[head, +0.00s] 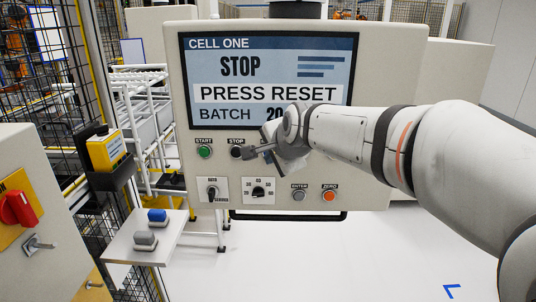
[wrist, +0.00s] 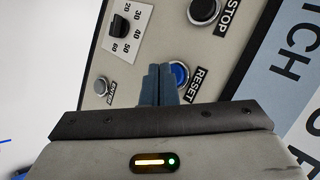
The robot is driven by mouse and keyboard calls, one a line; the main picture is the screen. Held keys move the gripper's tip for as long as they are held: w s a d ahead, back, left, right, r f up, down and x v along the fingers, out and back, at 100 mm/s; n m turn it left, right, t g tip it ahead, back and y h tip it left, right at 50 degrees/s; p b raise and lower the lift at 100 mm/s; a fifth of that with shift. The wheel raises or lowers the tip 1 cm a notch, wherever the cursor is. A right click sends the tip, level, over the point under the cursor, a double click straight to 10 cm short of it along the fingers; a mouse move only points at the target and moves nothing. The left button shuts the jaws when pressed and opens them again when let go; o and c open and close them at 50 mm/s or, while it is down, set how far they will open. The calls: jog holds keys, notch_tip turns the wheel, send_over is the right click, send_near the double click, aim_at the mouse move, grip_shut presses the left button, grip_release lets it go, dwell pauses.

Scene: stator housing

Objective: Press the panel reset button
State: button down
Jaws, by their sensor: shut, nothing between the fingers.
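The control panel (head: 370,175) faces me and its screen (head: 270,70) reads "STOP", "PRESS RESET" and "BATCH". My gripper (head: 248,153) is in front of the panel, near the black stop button (head: 236,152). In the wrist view my gripper's fingers (wrist: 158,70) are shut and empty. The blue reset button (wrist: 181,73) shows just right of the fingertips, partly covered by them. I cannot tell whether they touch it. In the head view my arm hides the reset button.
The panel also has a green start button (head: 205,152), a mode switch (head: 212,192), a dial (head: 258,191), an enter button (head: 299,194) and an orange zero button (head: 329,195). A shelf (head: 125,240) with blue and grey blocks stands at left, near a red switch (head: 18,207).

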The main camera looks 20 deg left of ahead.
jog(key=shift+w+a, duration=0.1)
jog(key=shift+w, duration=0.35)
dwell(0.3)
jog(key=shift+s, duration=0.2)
jog(key=shift+s+d, duration=0.2)
jog(key=shift+s, duration=0.5)
jog(key=s+d+b, duration=0.1)
jog(key=s+b, duration=0.1)
jog(key=s, duration=0.4)
jog(key=shift+d, duration=0.2)
dwell(0.4)
